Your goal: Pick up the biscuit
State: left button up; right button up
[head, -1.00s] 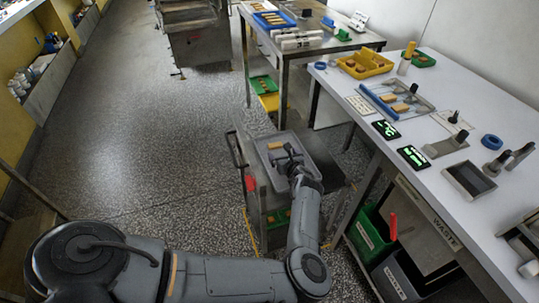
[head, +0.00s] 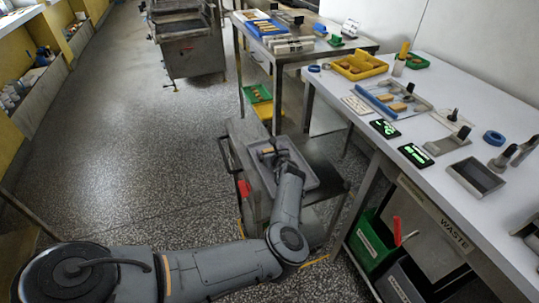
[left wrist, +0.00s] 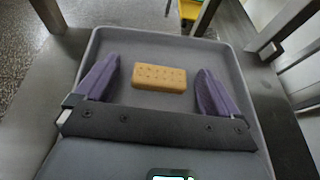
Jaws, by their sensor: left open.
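A tan rectangular biscuit (left wrist: 159,77) with small holes lies flat in a grey tray (left wrist: 222,58). In the head view the biscuit (head: 267,150) is small and partly hidden by my gripper. My left gripper (left wrist: 156,88) is open, its two purple fingers on either side of the biscuit with gaps to both. In the head view the left gripper (head: 270,156) reaches over the far part of the tray (head: 311,181). Finger height above the tray floor is hard to judge. My right gripper is not in view.
The tray sits on a metal cart (head: 326,166). To the right is a white worktable (head: 450,95) with a yellow tray (head: 360,66), tools and two lit displays. A green bin (head: 368,240) stands under it. Open floor (head: 150,150) lies to the left.

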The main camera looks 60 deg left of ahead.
pick_arm(q)
jog(key=shift+f, duration=0.15)
jog(key=c, duration=0.9)
